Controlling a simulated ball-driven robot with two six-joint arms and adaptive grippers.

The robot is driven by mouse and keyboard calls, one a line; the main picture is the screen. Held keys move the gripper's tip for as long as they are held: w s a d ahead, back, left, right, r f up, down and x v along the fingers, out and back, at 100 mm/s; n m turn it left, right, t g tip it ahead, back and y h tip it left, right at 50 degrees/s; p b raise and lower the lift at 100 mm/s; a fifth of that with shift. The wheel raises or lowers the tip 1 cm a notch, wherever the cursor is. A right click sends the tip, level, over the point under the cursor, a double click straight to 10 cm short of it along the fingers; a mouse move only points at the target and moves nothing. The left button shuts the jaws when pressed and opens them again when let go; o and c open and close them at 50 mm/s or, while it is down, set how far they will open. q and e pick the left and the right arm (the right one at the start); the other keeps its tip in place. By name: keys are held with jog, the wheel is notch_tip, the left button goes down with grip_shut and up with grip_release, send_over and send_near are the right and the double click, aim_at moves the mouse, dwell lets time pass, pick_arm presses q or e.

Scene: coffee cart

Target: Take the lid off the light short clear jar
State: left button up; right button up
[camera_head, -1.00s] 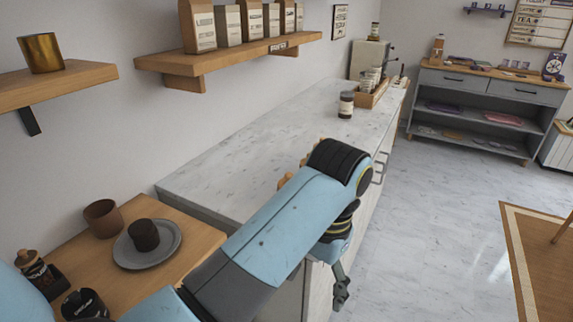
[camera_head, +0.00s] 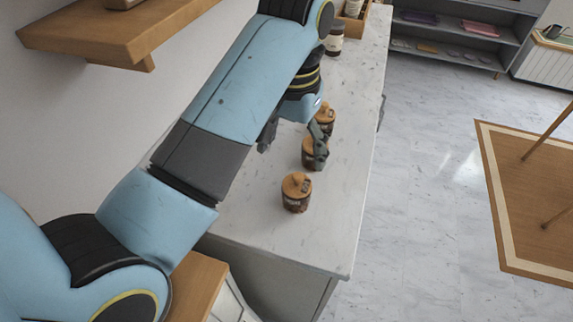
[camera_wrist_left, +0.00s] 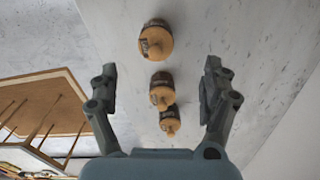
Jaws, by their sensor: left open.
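Three short brown jars with orange-tan knobbed lids stand in a row on the marble counter (camera_head: 340,200): a near jar (camera_head: 296,194), a middle jar (camera_head: 308,160) and a far jar (camera_head: 327,116). I cannot tell which one is the light short clear jar. My left gripper (camera_head: 291,142) is open above the row, one finger partly covering the middle jar. In the left wrist view the gripper (camera_wrist_left: 161,75) is empty, with the middle jar (camera_wrist_left: 161,92) between its fingers, the near jar (camera_wrist_left: 156,42) above it and the far jar (camera_wrist_left: 170,121) below. My right gripper is out of view.
A dark jar with a pale label (camera_head: 334,42) and a wooden crate (camera_head: 352,28) stand farther along the counter. A wooden shelf (camera_head: 110,35) juts from the wall at upper left. The counter's near end is clear.

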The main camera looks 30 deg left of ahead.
aim_at(297, 177)
pick_arm(q)
jog(key=f, duration=0.3)
jog(key=shift+s+d+f, duration=0.2)
jog(key=shift+s+d, duration=0.05)
jog(key=shift+d, duration=0.15)
jog(key=shift+w+a+f, duration=0.1)
jog(key=shift+w+f, duration=0.05)
jog(key=shift+f, duration=0.15)
jog(key=f, duration=0.2)
jog(key=w+f+p, duration=0.1)
jog(key=f, duration=0.1)
jog(key=shift+f, duration=0.5)
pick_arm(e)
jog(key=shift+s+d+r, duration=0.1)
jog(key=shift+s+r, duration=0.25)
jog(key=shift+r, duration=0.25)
pick_arm(q)
jog(key=c, duration=1.1)
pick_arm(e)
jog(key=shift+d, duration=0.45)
